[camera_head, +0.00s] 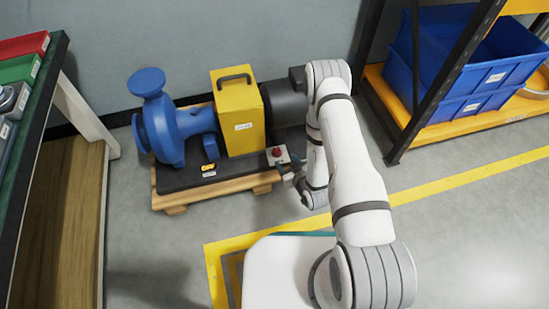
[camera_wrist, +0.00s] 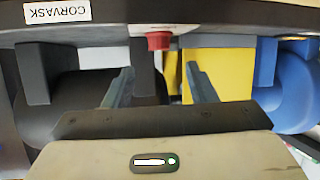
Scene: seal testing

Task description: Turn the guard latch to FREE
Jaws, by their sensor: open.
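A yellow guard (camera_head: 238,112) with a dark handle on top stands over the middle of the pump set. A red knob on a pale block (camera_head: 277,153) sits at the front edge of the dark base, right of the guard. The red knob (camera_wrist: 158,40) also shows in the wrist view, ahead of and between my fingers. I cannot tell whether this knob is the guard latch, and no FREE marking is legible. My gripper (camera_head: 284,174) is open and empty, close in front of the knob; its fingers (camera_wrist: 160,84) stand apart with no visible contact.
A blue pump (camera_head: 165,128) is left of the guard, and a dark motor (camera_head: 284,102) is right of it. A small yellow-and-black item (camera_head: 209,168) lies on the base. A shelf with blue bins (camera_head: 450,60) stands right; a workbench (camera_head: 50,80) stands left.

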